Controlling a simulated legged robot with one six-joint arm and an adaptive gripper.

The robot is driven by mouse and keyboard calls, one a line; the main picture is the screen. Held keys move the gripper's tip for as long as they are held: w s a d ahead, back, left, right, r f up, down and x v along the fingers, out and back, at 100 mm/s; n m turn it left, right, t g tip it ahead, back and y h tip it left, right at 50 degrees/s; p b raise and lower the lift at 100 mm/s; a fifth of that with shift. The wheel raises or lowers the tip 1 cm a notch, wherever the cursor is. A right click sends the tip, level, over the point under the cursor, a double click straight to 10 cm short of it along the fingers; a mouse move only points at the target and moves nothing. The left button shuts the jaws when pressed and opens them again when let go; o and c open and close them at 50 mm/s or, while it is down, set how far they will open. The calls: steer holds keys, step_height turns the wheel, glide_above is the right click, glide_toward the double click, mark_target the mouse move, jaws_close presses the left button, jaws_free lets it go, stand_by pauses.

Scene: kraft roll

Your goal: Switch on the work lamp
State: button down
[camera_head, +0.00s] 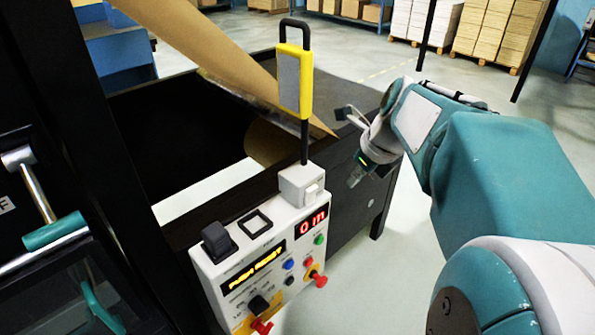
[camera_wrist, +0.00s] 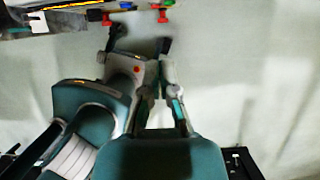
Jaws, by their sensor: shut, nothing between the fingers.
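The work lamp (camera_head: 306,83) stands upright in the head view, a yellow-framed grey panel on a black post with a looped top. Its face is grey and shows no glow. Its post rises from a light grey base block (camera_head: 297,183) at the corner of the control panel. A white rocker switch (camera_head: 312,191) is on that block. My gripper (camera_head: 356,177) is shut and empty, to the right of the block and slightly above the switch, with a gap between. In the wrist view, the lamp and switch cannot be made out.
The white control panel (camera_head: 218,268) has displays, buttons and red knobs below the lamp. The black machine frame (camera_head: 345,190) runs behind it, with a brown paper web (camera_head: 185,30) over it. Open floor (camera_head: 480,85) lies behind my arm; stacked boxes (camera_head: 505,30) stand far back.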

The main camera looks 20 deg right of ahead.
mark_target(313, 194)
steer(key=w+a+f, duration=0.1)
steer(key=w+f, duration=0.1)
steer(key=f, duration=0.1)
steer(key=w+a+f, duration=0.1)
steer(key=w+f, duration=0.1)
steer(key=w, duration=0.1)
steer(key=w+a+f, duration=0.1)
steer(key=w+f, duration=0.1)
steer(key=f, duration=0.1)
steer(key=shift+w+a+f, duration=0.15)
steer(key=shift+a+f, duration=0.15)
steer(key=shift+a, duration=0.05)
steer(key=shift+d, duration=0.1)
steer(key=shift+w+r, duration=0.15)
steer(key=shift+w, duration=0.35)
steer(key=shift+r, duration=0.15)
